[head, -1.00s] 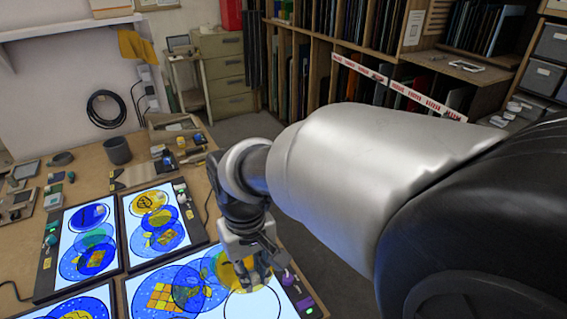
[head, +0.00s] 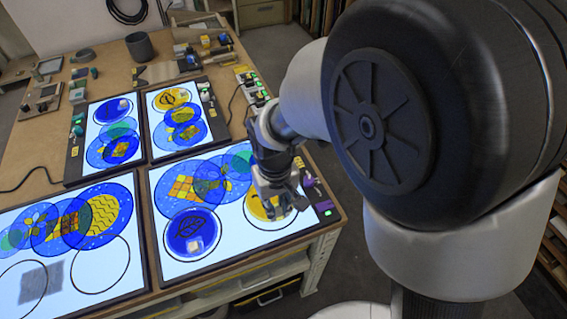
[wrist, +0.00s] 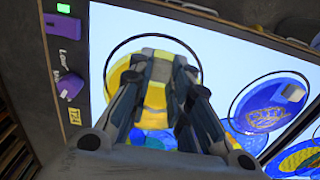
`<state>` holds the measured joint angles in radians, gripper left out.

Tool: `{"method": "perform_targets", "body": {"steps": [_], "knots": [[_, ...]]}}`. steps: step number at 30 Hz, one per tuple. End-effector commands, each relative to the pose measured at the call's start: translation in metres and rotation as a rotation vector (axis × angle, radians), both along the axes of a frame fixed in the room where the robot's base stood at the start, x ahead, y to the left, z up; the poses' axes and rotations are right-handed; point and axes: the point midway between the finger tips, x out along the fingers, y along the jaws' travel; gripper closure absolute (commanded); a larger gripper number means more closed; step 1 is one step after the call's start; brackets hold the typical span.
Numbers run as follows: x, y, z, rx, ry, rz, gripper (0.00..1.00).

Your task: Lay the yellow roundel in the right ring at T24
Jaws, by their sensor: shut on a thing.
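The yellow roundel (head: 257,207) is in my gripper (head: 278,205), over the right ring of the near-right light panel (head: 225,254). In the wrist view my gripper (wrist: 160,75) is shut on a pale block on top of the yellow roundel (wrist: 122,78). The black right ring (wrist: 150,37) shows around the roundel's far side, with a bright gap between them. The fingers hide much of the roundel, and I cannot tell whether it touches the panel. A yellow T24 label (wrist: 75,117) is on the panel's edge.
A blue roundel (head: 180,232) with a small block lies in the left ring of this panel. Overlapping blue and yellow roundels (head: 190,182) lie behind. Purple switch gear (head: 308,181) sits at the right edge. Another panel (head: 95,285) at left has two empty rings.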

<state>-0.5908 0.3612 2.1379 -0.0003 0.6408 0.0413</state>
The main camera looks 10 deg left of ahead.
Motion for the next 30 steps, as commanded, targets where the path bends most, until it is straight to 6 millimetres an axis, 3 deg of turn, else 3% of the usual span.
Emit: {"method": "perform_targets", "body": {"steps": [1,4,16,17,25,30], "knots": [[-0.001,0.0,-0.013,-0.002,0.003,0.0,1.0],[-0.001,0.0,-0.024,-0.002,0.003,0.0,1.0],[0.0,0.0,-0.028,-0.001,0.001,0.0,1.0],[0.0,0.0,-0.027,-0.001,0.001,0.0,0.8],[0.0,0.0,-0.027,-0.001,0.001,0.0,0.62],[0.0,0.0,-0.027,-0.001,0.001,0.0,0.62]]}}
